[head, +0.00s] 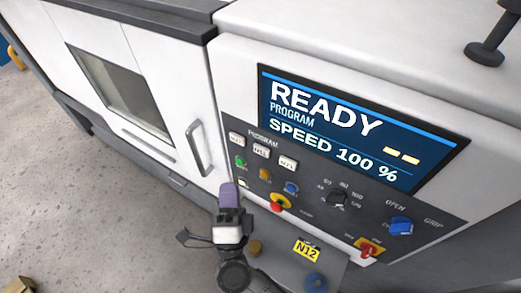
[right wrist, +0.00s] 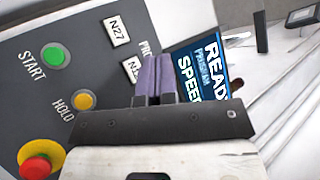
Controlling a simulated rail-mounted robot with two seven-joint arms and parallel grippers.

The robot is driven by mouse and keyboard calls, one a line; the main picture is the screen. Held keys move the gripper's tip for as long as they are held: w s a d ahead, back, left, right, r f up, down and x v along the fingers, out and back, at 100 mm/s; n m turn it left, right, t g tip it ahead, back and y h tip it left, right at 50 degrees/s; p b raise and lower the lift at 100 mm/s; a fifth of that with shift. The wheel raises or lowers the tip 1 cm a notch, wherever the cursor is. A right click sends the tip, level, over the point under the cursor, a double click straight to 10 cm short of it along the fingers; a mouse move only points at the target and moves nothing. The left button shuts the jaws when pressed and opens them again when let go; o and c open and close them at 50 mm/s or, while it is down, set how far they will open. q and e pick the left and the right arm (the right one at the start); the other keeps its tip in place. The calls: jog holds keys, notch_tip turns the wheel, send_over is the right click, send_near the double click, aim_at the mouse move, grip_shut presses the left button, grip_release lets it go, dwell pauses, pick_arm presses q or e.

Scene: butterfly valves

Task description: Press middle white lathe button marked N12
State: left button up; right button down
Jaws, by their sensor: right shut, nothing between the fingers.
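A row of three white buttons sits under the PROGRAM label on the lathe panel. The middle white button (head: 261,149) is too small to read in the head view. In the right wrist view, the white button beside HOLD (right wrist: 130,68) shows "N1" and is partly hidden by my fingers. The white button beside START (right wrist: 117,30) reads N27. My right gripper (head: 229,190) is shut and empty, its purple fingers below and left of the buttons in the head view. The same fingers (right wrist: 154,75) show in the right wrist view; contact with the panel cannot be told.
Green (head: 240,161), orange (head: 264,174) and blue (head: 291,187) buttons lie just under the white row. A red emergency stop (head: 279,202) sticks out below. The screen (head: 355,125) reads READY. A yellow N12 tag (head: 307,250) is lower down. A door handle (head: 198,148) stands left.

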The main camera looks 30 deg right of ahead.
aim_at(262, 150)
jog(key=w+d, duration=0.4)
jog(key=d, duration=0.3)
jog(key=shift+p, duration=0.4)
dwell(0.4)
dwell(0.7)
dwell(0.7)
jog(key=shift+d, duration=0.2)
jog(key=shift+w+d, duration=0.2)
jog(key=shift+d, duration=0.05)
